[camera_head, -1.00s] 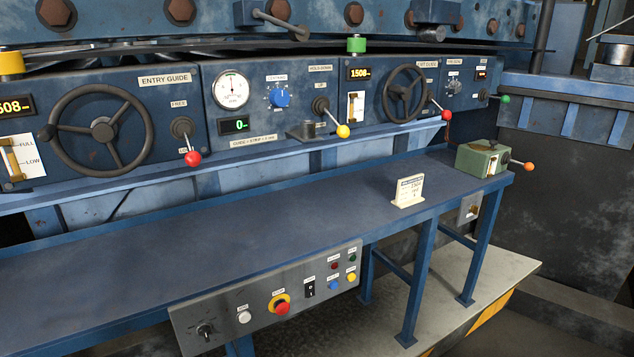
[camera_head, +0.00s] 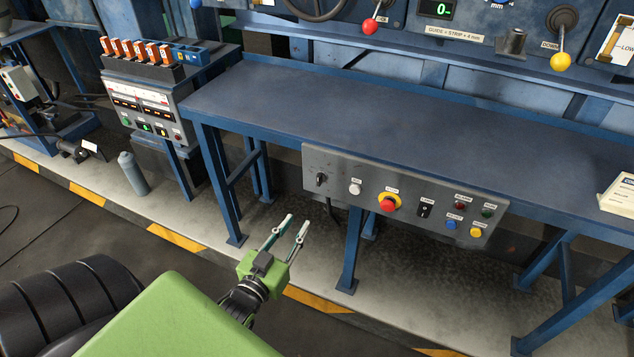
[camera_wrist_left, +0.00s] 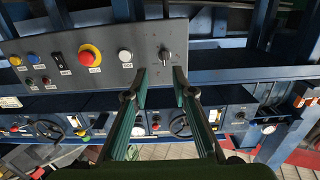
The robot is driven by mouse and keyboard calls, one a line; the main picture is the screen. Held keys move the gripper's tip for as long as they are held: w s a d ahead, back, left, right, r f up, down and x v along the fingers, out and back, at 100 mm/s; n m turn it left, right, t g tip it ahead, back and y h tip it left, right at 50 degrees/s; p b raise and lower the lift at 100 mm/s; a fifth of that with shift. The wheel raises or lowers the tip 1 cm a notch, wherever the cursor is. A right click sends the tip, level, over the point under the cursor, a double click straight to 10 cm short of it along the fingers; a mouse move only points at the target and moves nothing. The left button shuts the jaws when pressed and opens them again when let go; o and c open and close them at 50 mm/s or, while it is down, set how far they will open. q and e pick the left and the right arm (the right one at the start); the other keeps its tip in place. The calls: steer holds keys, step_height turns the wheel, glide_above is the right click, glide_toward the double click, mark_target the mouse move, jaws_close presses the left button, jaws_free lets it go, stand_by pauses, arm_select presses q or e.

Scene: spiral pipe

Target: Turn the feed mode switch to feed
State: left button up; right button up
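A grey control panel (camera_head: 400,168) hangs along the front edge of the blue bench. A black rotary knob (camera_head: 320,179), which looks like the feed mode switch, sits at the panel's left end. It also shows in the left wrist view (camera_wrist_left: 164,56), upside down; its setting and lettering cannot be read. My left gripper (camera_head: 296,222) is open and empty, below and left of the panel, apart from the knob. In the left wrist view its two fingers (camera_wrist_left: 160,72) stand wide apart, with the knob between and beyond the tips. My right gripper is not in view.
Beside the knob are a white button (camera_head: 355,188), a red emergency button (camera_head: 388,203), a black rocker switch (camera_head: 424,209) and several coloured lights or buttons. Bench legs (camera_head: 352,240) stand under the panel. A grey bottle (camera_head: 132,174) stands at left. The benchtop is mostly clear.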

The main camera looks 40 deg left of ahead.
arm_select(q)
step_height(320, 180, up, 2)
glide_toward(318, 180)
steer(key=shift+t, duration=0.3)
steer(key=w, duration=0.2)
steer(key=w+a+p, duration=0.1)
steer(key=w, duration=0.5)
steer(key=shift+w+a+f, duration=0.15)
steer(key=shift+a+f, duration=0.05)
steer(key=shift+f, duration=0.1)
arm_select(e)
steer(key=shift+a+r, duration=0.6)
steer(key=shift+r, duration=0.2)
arm_select(q)
jaws_close()
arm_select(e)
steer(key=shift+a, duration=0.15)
